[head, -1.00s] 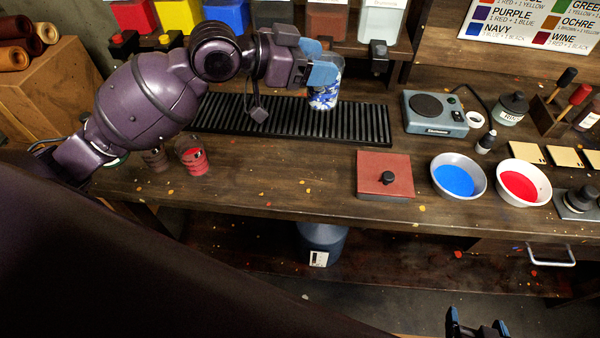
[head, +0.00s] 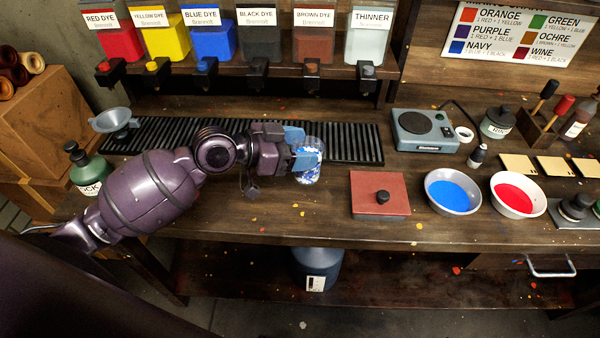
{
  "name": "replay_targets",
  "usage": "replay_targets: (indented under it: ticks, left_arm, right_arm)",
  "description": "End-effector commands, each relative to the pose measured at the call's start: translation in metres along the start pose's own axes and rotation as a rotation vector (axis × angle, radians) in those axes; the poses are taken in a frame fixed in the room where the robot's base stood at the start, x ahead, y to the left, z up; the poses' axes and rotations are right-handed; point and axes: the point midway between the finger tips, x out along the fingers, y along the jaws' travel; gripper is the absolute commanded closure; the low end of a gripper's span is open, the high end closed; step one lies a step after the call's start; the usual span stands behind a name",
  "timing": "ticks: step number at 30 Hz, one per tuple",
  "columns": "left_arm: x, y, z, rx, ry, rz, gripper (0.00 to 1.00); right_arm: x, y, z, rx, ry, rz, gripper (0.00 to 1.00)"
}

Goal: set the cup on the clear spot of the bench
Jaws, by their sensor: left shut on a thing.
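The cup (head: 309,174) is see-through with blue and white inside. My left gripper (head: 306,152) is shut on it from the left, its blue fingers around the upper part. The cup is just in front of the black slatted grate (head: 358,145), left of the red-lidded box. I cannot tell whether its base touches the bench. The bench (head: 290,218) is dark wood with paint flecks, and its top is bare in front of the cup. My right gripper is not in view.
A red-lidded box (head: 379,192), a blue-filled bowl (head: 453,191) and a red-filled bowl (head: 518,195) stand to the right. A grey scale (head: 425,131) is behind them. A green bottle (head: 88,170) and a funnel (head: 115,120) are at the left. Dye dispensers line the back.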

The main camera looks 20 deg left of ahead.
Motion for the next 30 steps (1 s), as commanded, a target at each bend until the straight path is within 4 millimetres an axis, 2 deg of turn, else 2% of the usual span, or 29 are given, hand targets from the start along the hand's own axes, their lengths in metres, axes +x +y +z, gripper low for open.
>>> replay_targets:
  ticks: [3, 12, 21, 30]
  left_arm:
    - [0.005, 0.0, 0.018, -0.002, -0.001, 0.0, 0.77]
    - [0.011, 0.0, 0.036, -0.001, 0.0, 0.0, 0.77]
    - [0.021, 0.0, 0.069, -0.001, -0.001, -0.001, 0.77]
    - [0.021, 0.0, 0.07, 0.001, 0.001, -0.001, 0.77]
  right_arm:
    - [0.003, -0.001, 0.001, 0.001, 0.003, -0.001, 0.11]
    - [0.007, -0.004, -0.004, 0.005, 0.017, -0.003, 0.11]
    - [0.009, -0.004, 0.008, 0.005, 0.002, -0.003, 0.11]
    - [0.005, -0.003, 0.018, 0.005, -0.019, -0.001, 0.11]
